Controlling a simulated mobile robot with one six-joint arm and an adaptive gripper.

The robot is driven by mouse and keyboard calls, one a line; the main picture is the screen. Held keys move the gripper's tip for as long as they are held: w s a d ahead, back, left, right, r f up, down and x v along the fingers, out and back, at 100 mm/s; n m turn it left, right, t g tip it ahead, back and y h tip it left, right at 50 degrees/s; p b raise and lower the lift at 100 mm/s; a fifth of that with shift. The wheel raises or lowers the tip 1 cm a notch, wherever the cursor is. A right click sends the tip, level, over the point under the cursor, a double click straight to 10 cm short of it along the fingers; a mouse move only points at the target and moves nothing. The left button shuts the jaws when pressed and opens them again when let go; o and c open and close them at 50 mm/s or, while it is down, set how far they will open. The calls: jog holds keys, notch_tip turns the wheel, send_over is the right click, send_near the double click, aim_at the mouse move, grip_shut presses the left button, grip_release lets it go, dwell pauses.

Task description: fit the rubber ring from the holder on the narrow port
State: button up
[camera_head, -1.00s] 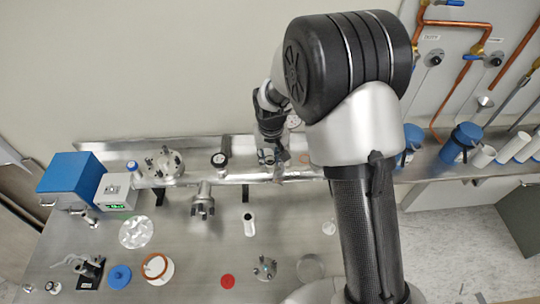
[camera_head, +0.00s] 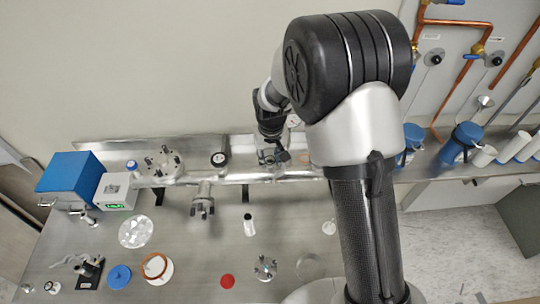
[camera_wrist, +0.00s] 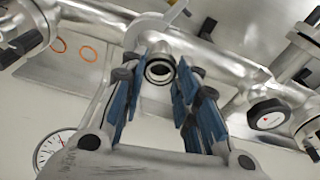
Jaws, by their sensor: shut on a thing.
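In the wrist view, a dark rubber ring (camera_wrist: 160,70) with a bright metal inner rim sits between the tips of my blue-padded gripper (camera_wrist: 160,66). The gripper is shut on it. The steel pipe (camera_wrist: 215,62) runs right behind the ring. The narrow port is not clearly seen behind the ring and fingers, so I cannot tell whether ring and port touch. In the head view, my gripper (camera_head: 273,155) is at the pipe (camera_head: 245,178) along the bench's back, and the ring is too small to make out. Two orange rings (camera_wrist: 88,53) lie on a metal plate beside the pipe.
A flanged pipe outlet (camera_head: 202,206) juts forward. A blue box (camera_head: 70,178) stands at left. Discs and small fittings lie on the bench front.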

jog(key=shift+f, duration=0.35)
dwell(0.5)
jog(key=o, duration=0.8)
jog(key=shift+c, duration=0.2)
jog(key=shift+r, duration=0.1)
notch_tip(320, 180, up, 12)
jog(key=s, duration=0.1)
jog(key=shift+s, duration=0.4)
